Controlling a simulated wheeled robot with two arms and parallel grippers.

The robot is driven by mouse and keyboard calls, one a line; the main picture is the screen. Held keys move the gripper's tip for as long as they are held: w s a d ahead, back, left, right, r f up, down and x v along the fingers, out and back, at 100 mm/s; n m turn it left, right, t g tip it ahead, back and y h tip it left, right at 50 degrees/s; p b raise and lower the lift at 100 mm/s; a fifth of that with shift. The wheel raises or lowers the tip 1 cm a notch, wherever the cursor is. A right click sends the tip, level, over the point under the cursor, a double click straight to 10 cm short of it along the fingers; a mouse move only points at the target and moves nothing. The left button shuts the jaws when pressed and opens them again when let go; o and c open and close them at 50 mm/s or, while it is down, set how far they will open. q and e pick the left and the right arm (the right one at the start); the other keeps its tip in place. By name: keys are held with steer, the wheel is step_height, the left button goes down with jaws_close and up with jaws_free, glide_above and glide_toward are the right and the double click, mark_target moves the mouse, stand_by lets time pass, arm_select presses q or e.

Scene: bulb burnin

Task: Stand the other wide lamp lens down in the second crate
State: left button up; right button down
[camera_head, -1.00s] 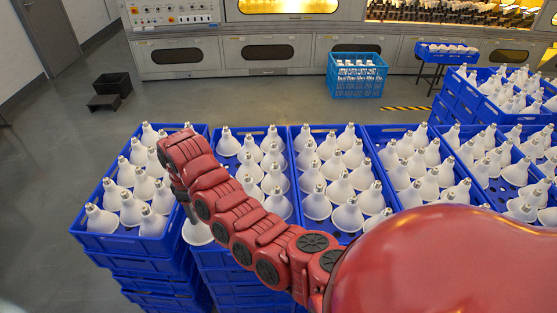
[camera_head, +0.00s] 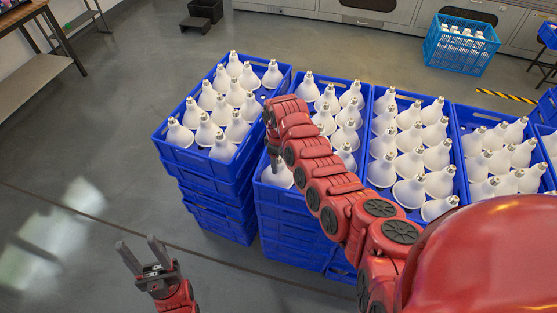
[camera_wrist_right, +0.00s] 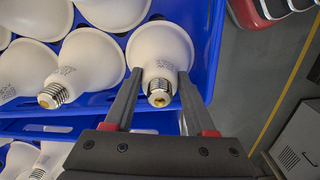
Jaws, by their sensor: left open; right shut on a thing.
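My right gripper (camera_head: 274,162) points down at the near left corner of the second crate (camera_head: 288,205) from the left. It is shut on the neck of a wide white lamp (camera_head: 278,179). The lamp is lens down with its metal cap up. In the right wrist view the lamp (camera_wrist_right: 161,45) sits between the two fingers, inside the blue crate wall. I cannot tell whether its lens touches the crate floor. Several more lamps stand cap up in this crate, partly hidden by my right arm. My left gripper (camera_head: 139,245) is open and empty, over the floor at the lower left.
The leftmost crate (camera_head: 170,152), full of lamps, stands on a stack beside the second. More filled crates (camera_head: 400,200) stand to the right. A light blue crate (camera_head: 455,55) is on the floor behind. The floor at left is clear up to a workbench (camera_head: 45,75).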

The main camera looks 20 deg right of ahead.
steer(key=shift+f, duration=0.15)
steer(key=shift+f, duration=0.1)
steer(key=shift+c, duration=1.1)
jaws_free()
